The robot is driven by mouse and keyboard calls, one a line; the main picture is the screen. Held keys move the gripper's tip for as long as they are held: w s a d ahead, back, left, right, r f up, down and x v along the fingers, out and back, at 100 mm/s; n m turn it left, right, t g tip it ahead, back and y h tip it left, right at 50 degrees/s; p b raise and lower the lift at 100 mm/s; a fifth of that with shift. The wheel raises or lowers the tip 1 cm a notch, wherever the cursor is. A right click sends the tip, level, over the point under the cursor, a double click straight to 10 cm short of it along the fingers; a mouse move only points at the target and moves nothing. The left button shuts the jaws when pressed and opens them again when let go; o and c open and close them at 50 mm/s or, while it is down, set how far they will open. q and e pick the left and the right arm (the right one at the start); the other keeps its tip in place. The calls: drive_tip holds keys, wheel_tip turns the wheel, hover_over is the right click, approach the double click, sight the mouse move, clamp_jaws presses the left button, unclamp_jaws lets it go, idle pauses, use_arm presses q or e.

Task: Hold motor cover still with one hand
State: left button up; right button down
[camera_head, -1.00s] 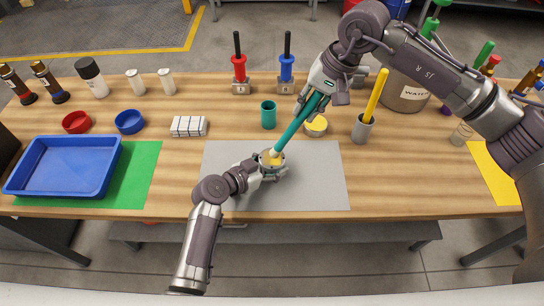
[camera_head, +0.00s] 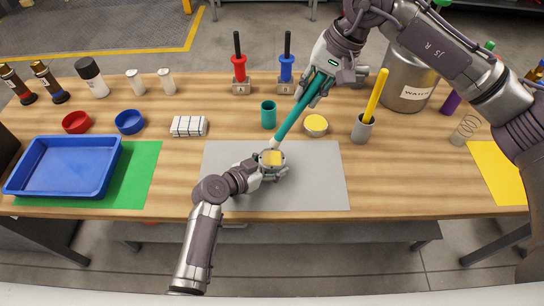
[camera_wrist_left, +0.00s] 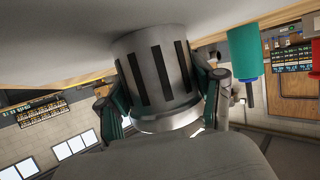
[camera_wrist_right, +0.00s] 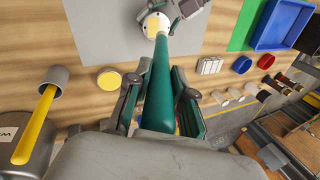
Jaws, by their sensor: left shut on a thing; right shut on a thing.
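The motor cover (camera_head: 271,158) is a grey slotted cylinder with yellow showing at its top; it stands over the grey mat. My left gripper (camera_head: 270,170) is shut on it from the front left. In the left wrist view the cover (camera_wrist_left: 157,75) shows dark vertical slots, with a finger on each side. My right gripper (camera_head: 316,88) is shut on a teal rod-like tool (camera_head: 292,117). The tool slants down left, and its pale tip is at or just above the cover's far edge; contact cannot be told. The tip also overlaps the cover in the right wrist view (camera_wrist_right: 156,24).
The grey mat (camera_head: 325,185) has free room around the cover. Behind it stand a teal cup (camera_head: 268,115), a yellow-topped round tin (camera_head: 316,125) and a grey cup (camera_head: 362,130) with a yellow stick.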

sight(294, 108)
drive_tip(key=shift+a, duration=0.15)
drive_tip(key=shift+a, duration=0.35)
drive_tip(key=shift+f, duration=1.3)
drive_tip(key=shift+f, duration=0.85)
drive_tip(key=shift+a+r, duration=0.1)
drive_tip(key=shift+a, duration=0.8)
drive_tip(key=shift+s+d, duration=0.1)
drive_tip(key=shift+s, duration=0.75)
